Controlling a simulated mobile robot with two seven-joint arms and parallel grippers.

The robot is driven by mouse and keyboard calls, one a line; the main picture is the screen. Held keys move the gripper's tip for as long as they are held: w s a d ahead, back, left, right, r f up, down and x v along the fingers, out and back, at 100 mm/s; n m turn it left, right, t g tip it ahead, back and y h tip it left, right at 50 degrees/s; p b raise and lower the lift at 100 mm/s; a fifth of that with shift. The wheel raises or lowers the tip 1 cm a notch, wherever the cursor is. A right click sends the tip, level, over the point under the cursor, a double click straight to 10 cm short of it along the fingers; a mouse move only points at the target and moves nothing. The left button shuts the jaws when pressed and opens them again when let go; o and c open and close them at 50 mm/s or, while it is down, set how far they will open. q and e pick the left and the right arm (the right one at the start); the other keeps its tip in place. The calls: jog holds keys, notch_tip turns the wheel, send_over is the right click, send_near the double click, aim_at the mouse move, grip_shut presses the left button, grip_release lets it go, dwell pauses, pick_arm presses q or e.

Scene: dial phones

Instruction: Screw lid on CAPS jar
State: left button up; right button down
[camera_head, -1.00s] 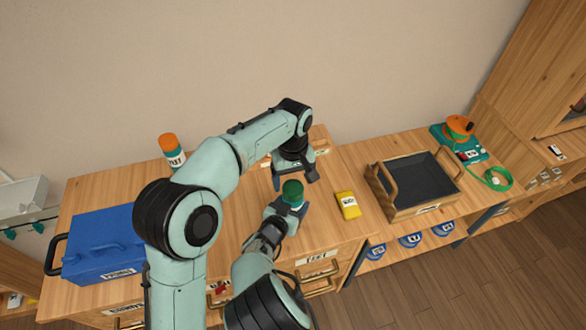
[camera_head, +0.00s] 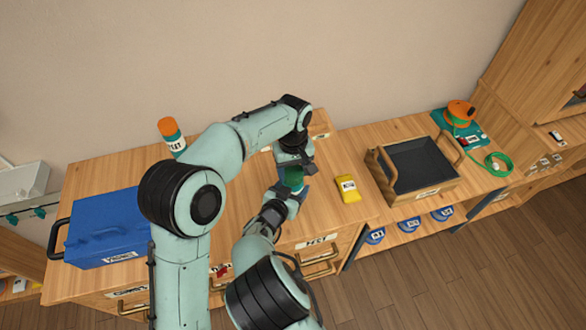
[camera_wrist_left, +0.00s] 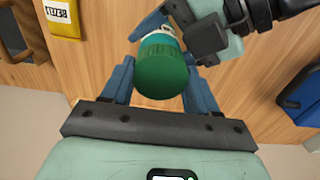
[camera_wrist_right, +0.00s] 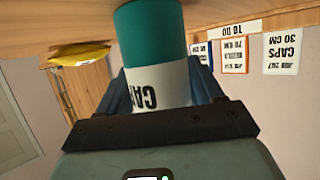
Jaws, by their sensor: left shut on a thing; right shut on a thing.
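The CAPS jar (camera_wrist_right: 155,85) is teal with a white label, which reads upside down in the right wrist view. My right gripper (camera_head: 285,195) is shut around the jar's body from the side and holds it upright at the desk. The dark green lid (camera_wrist_left: 162,68) sits on top of the jar, seen from above in the left wrist view. My left gripper (camera_head: 294,172) comes down from above and is shut on the lid, one finger on each side. How far the lid is threaded cannot be seen.
A wooden tray (camera_head: 392,207) stands further right, with a green and orange device (camera_head: 460,112) beyond. A blue toolbox (camera_head: 105,230) and an orange-topped bottle (camera_head: 171,136) stand left.

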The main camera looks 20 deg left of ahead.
pick_arm(q)
jog(key=m, duration=0.4)
jog(key=shift+m, duration=0.3)
jog(key=m, duration=0.4)
jog(key=o, duration=1.1)
jog(key=shift+o, duration=0.2)
jog(key=shift+r, duration=2.25)
jog(key=shift+c, duration=0.3)
jog(key=shift+d+r, duration=0.1)
jog(key=shift+r, duration=1.65)
